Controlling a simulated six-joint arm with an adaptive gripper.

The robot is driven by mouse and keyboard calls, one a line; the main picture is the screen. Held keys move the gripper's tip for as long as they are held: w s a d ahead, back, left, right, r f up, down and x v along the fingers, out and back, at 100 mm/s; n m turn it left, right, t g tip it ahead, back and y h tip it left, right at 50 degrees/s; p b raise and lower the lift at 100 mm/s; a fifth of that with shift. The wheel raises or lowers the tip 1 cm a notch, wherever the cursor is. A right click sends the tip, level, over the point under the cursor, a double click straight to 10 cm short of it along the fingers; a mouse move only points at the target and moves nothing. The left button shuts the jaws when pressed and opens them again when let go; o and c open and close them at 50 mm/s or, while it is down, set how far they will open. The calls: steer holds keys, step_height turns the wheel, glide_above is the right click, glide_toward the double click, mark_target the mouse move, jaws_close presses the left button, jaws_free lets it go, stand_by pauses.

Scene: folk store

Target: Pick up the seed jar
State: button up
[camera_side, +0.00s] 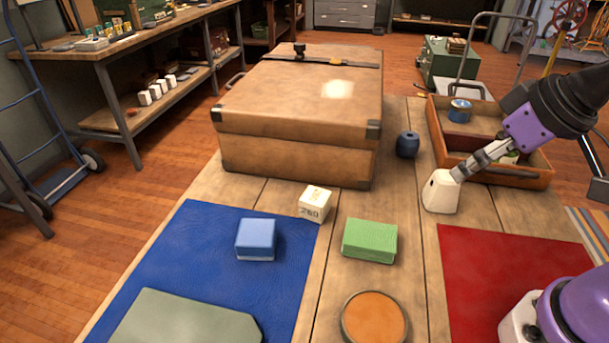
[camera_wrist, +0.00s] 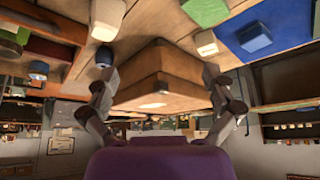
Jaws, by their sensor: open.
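The dark blue, rounded jar (camera_side: 407,144) stands on the wooden table at the right side of the large tan case. It fits the seed jar best, though no label is readable. It also shows in the wrist view (camera_wrist: 103,56), just above the left finger. My gripper (camera_side: 460,172) comes in from the right in the side view, near a small off-white block (camera_side: 441,192). Whether it touches that block is unclear. In the wrist view my gripper (camera_wrist: 158,77) is open, its fingers wide apart with nothing between them, and the tan case lies beyond.
The tan case (camera_side: 298,105) is a tall obstacle. A wooden crate (camera_side: 525,180) holding a blue tin (camera_side: 460,110) stands on the right. A white cube (camera_side: 315,204), green box (camera_side: 370,241), blue box (camera_side: 256,239) and orange round dish (camera_side: 374,318) are in front. Bare tabletop surrounds the jar's near side.

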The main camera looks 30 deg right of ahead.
steer(key=w+d+m+g+h, duration=0.15)
steer(key=w+d+m, duration=0.5)
steer(key=d, duration=0.65)
steer(key=d+f+m, duration=0.1)
steer(key=d+f, duration=0.2)
steer(key=d, duration=0.2)
steer(key=d+f+m+g+h, duration=0.1)
steer(key=d+f, duration=0.2)
steer(key=d, duration=0.3)
steer(key=d+f+m+h, duration=0.1)
steer(key=d+f, duration=0.2)
steer(key=d, duration=0.2)
steer(key=shift+w+d+m, duration=0.25)
steer(key=shift+w, duration=0.1)
steer(key=x, duration=0.5)
steer(key=shift+s+d+f, duration=0.1)
steer(key=shift+d+f, duration=0.15)
steer(key=shift+f, duration=0.1)
steer(key=c, duration=1.2)
